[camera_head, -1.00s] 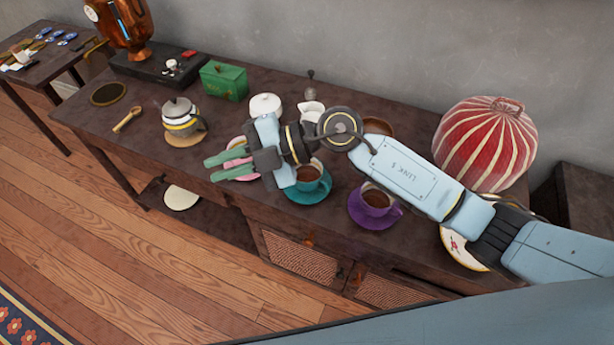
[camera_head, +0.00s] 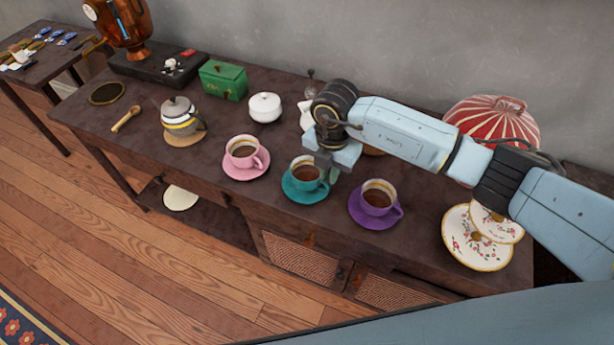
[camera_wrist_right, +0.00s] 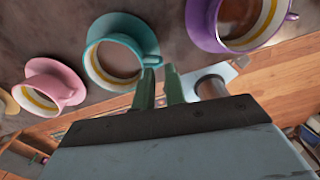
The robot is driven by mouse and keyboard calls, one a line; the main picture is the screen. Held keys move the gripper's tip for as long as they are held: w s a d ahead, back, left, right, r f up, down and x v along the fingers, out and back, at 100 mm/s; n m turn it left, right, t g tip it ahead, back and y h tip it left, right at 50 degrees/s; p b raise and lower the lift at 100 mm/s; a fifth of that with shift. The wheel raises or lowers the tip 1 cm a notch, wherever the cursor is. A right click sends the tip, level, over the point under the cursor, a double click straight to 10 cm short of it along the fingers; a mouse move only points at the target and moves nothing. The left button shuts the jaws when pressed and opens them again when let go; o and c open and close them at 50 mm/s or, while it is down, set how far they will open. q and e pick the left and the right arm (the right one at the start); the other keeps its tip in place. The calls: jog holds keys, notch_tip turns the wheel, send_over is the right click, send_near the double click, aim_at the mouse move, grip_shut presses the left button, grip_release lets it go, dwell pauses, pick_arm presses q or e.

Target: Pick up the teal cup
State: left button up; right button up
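The teal cup (camera_head: 303,180) stands upright on its teal saucer (camera_head: 297,198) with brown liquid inside, between the pink cup (camera_head: 241,156) and the purple cup (camera_head: 372,204). My right gripper (camera_head: 328,178) points down at the right side of the teal cup, partly covering that side. In the right wrist view the teal cup (camera_wrist_right: 92,66) shows with its handle (camera_wrist_right: 152,60) at the tips of my right gripper (camera_wrist_right: 160,72). The two green fingers are apart with a gap between them; whether they touch the handle I cannot tell. My left gripper is not in view.
A white lidded bowl (camera_head: 264,107), a green box (camera_head: 223,80) and a teapot (camera_head: 179,117) stand farther back and left on the dark table (camera_head: 150,92). Floral plates (camera_head: 462,240) and a red striped round object (camera_head: 495,115) are at the right. The front edge is close to the saucers.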

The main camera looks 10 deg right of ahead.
aim_at(327, 188)
jog(key=shift+s+f+b, duration=0.2)
jog(key=shift+f+b, duration=0.1)
jog(key=shift+f, duration=2.75)
jog(key=shift+c, duration=0.4)
grip_shut()
jog(key=shift+r, duration=0.2)
